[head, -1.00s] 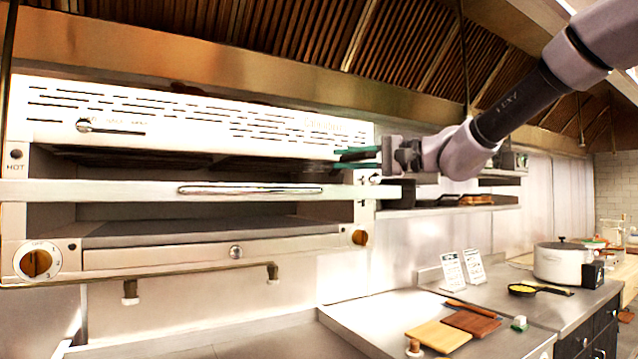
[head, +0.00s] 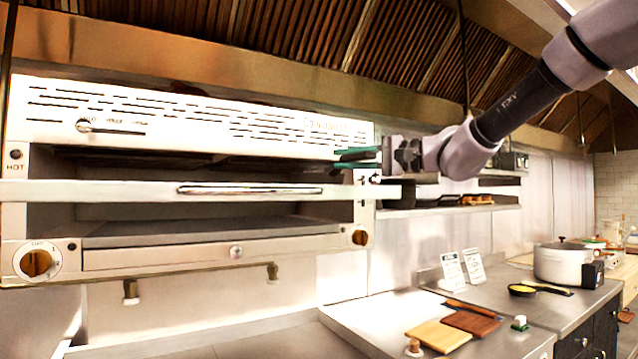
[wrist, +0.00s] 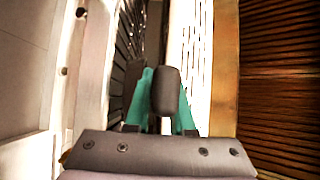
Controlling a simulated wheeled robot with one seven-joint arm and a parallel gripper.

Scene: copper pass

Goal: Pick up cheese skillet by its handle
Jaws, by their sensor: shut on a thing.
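My gripper (head: 357,159), with green fingers, is at the right end of the upper slot of the steel broiler (head: 250,188). In the wrist view my gripper (wrist: 166,118) is shut on a dark, rounded handle (wrist: 166,88). What the handle belongs to is hidden in the shadowed slot, so I cannot tell whether it is the cheese skillet's. A small black skillet (head: 556,291) with yellow contents stands on the right counter, far from my gripper.
The broiler's front bar (head: 100,191) runs just below my gripper. A hood (head: 250,85) hangs above. A shelf (head: 450,209) with pans is to the right.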

